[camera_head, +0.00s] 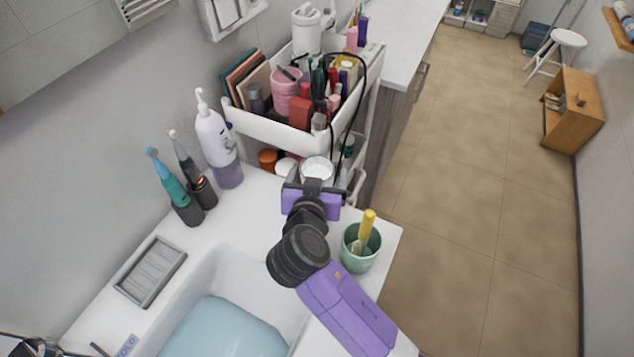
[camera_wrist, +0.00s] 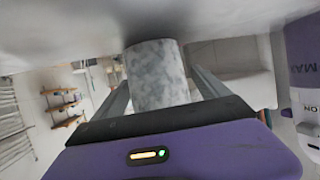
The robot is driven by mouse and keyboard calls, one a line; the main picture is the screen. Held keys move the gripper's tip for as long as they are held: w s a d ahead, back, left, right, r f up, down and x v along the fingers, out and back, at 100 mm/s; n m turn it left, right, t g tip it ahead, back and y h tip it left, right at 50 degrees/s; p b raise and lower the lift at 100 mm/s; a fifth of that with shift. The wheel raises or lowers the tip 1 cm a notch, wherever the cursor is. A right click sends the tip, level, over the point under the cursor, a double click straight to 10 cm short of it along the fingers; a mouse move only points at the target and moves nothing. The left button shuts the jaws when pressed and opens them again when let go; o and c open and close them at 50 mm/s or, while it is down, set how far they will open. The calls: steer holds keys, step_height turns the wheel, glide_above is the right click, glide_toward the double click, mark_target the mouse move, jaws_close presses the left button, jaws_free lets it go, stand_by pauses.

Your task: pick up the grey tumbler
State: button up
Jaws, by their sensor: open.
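The grey tumbler (camera_head: 317,168) stands on the white counter just beyond my gripper (camera_head: 315,183), its rim showing and its lower part hidden by the gripper. In the wrist view, the mottled grey tumbler (camera_wrist: 157,76) sits between the two fingers of my gripper (camera_wrist: 160,88), one finger along each side. The picture there is inverted, with the counter at the top. The gripper is open, and a gap shows between the tumbler and the right finger. Whether the left finger touches it is hard to tell.
A green cup (camera_head: 360,249) with a yellow-handled item stands right of my arm. A pump bottle (camera_head: 217,143) and electric toothbrushes (camera_head: 185,175) stand to the left. A white cart (camera_head: 275,129) full of cosmetics is behind the tumbler. The basin (camera_head: 262,268) and soap dish (camera_head: 150,271) are nearer.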

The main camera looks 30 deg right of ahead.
steer(key=shift+w+d+f, duration=0.1)
steer(key=shift+w+d, duration=0.2)
steer(key=shift+w, duration=0.1)
steer(key=shift+c, duration=1.2)
steer(key=shift+d, duration=0.1)
steer(key=c, duration=1.4)
steer(key=shift+c, duration=0.6)
